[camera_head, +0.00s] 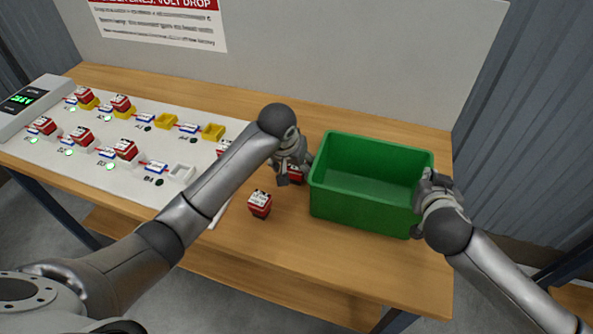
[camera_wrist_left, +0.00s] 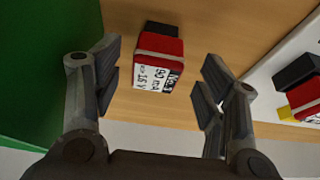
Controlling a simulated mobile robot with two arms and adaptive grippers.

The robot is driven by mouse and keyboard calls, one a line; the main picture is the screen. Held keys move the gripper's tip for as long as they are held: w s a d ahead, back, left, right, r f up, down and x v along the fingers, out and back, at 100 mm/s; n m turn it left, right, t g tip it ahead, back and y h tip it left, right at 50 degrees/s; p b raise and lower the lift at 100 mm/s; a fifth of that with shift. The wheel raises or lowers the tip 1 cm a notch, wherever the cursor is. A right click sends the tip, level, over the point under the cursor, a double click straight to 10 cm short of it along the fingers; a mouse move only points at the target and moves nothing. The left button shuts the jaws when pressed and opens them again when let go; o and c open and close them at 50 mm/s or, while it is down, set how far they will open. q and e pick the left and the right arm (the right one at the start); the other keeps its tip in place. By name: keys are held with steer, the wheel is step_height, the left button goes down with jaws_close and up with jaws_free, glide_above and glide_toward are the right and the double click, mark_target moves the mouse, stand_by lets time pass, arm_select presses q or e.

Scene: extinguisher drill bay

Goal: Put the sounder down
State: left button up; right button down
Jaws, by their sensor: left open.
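A small red block with a black part and a white printed label, likely the sounder (camera_wrist_left: 160,62), rests on the wooden table in the left wrist view, between my open fingers and touching neither. In the head view this red block (camera_head: 295,174) is partly hidden by my left gripper (camera_head: 291,176), just left of the green crate. A similar red block (camera_head: 260,204) stands on the table nearer the front. My right gripper (camera_head: 432,188) is at the crate's right wall; its fingers are too hidden to tell whether they are shut on the rim.
The green crate (camera_head: 345,206) looks empty. A white board (camera_head: 55,152) at left carries several red blocks, yellow and white holders and green lights, with a display unit (camera_head: 25,103) at its end. A grey panel with a sign stands behind. Table (camera_head: 300,255) in front is clear.

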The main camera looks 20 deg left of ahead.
mark_target(295, 167)
arm_select(q)
steer(key=x, duration=0.4)
steer(key=shift+d+f, duration=0.15)
steer(key=c, duration=1.3)
